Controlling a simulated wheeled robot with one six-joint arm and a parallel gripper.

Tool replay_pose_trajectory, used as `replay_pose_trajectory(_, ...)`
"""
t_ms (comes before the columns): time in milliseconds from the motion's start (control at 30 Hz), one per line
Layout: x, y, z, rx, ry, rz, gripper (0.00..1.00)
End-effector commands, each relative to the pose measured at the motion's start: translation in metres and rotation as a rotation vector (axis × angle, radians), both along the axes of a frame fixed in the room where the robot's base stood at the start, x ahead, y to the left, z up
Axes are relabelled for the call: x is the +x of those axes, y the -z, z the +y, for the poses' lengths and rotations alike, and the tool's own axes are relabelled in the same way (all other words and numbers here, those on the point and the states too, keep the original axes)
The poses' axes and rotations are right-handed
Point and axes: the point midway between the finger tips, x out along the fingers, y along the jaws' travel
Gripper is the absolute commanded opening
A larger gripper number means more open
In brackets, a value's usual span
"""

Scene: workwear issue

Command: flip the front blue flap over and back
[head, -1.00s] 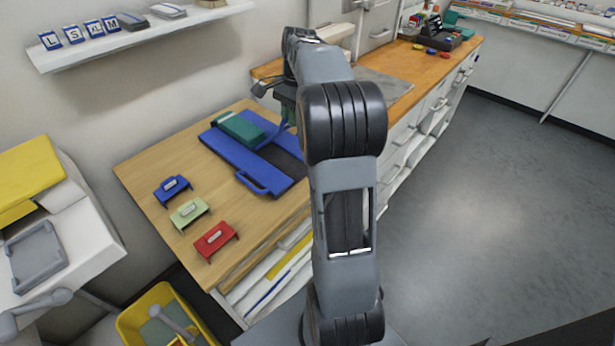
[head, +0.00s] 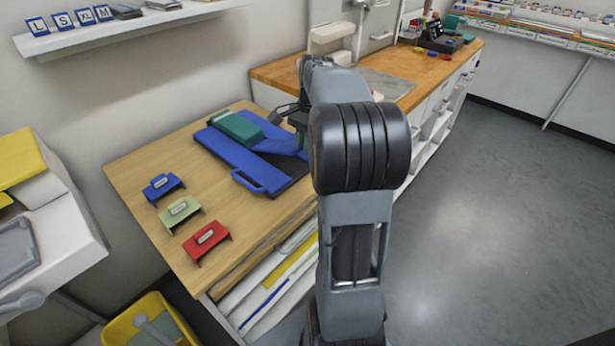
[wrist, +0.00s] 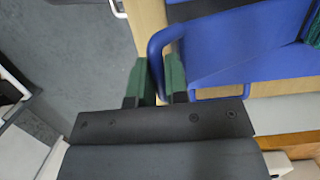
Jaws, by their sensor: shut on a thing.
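A blue folding board (head: 226,148) lies on the wooden table, with a dark base panel (head: 291,176) showing at its right. A blue flap (head: 282,147) stands tilted over that dark panel; its far end is hidden by my arm. My gripper, partly hidden behind my arm in the head view, shows in the wrist view (wrist: 157,85) with its green fingers shut on the looped handle of the blue flap (wrist: 245,40). A green folded garment (head: 237,127) lies on the board's back part. Another blue handle (head: 250,182) sticks out at the board's front edge.
Blue (head: 163,186), pale green (head: 180,213) and red (head: 206,240) labelled stands sit on the table left of the board. A yellow bin (head: 150,318) is on the floor. A wooden counter (head: 275,75) adjoins behind; the floor at right is clear.

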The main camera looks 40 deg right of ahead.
Motion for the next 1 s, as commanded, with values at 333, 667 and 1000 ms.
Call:
replay_pose_trajectory(333,-0.006,0.016,-0.001,0.001,0.001,0.001,0.06)
replay_pose_trajectory(667,-0.015,0.052,-0.002,0.001,0.001,0.004,0.06)
replay_pose_trajectory(1000,-0.019,0.073,-0.002,0.003,0.000,0.007,0.06)
